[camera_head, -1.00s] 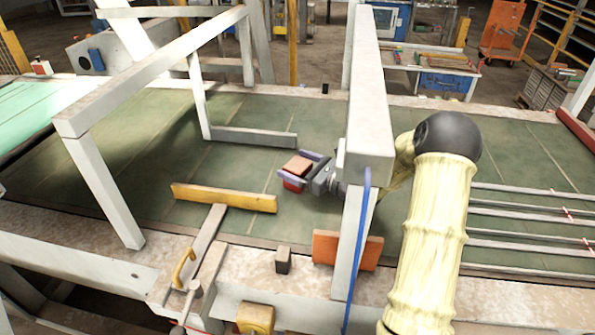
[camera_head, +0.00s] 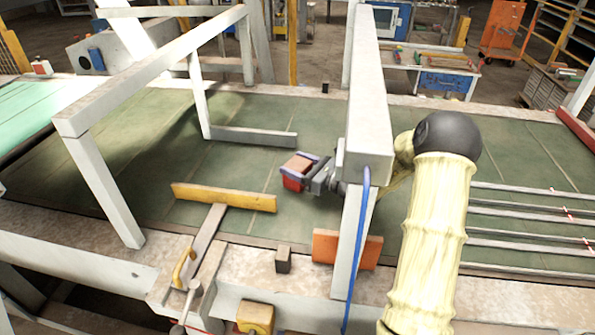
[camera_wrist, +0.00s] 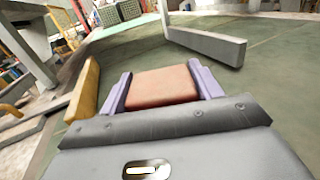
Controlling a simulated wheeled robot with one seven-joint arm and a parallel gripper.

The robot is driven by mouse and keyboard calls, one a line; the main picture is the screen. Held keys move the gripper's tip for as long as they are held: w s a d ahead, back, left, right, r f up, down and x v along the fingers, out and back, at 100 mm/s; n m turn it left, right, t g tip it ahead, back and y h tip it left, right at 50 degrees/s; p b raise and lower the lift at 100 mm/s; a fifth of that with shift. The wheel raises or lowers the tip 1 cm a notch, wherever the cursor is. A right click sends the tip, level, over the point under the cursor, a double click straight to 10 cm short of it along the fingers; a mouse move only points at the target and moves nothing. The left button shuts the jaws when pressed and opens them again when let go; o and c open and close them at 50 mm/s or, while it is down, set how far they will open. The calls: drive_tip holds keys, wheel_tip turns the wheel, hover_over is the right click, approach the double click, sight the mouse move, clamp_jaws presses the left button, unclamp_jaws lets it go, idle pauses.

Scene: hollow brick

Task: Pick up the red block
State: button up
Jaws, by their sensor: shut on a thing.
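The red block (camera_head: 294,182) is between the two purple fingers of my gripper (camera_head: 300,169), over the green belt surface. In the wrist view the red block (camera_wrist: 162,86) fills the space between the fingers of my gripper (camera_wrist: 163,84), with its flat, paler top facing up. My gripper is shut on it. Whether the block touches the belt underneath cannot be told.
A grey frame with an upright post (camera_head: 355,225) and a top beam (camera_head: 368,90) stands close around my arm. A yellow bar (camera_head: 224,198) lies left of the block, and a low grey bar (camera_head: 250,137) behind it. Green belt (camera_head: 160,150) is clear to the left.

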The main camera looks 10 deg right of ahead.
sight(298, 163)
drive_tip(key=shift+r, duration=0.1)
wheel_tip(298, 163, up, 10)
drive_tip(key=shift+f+b, duration=0.1)
drive_tip(key=shift+b, duration=0.75)
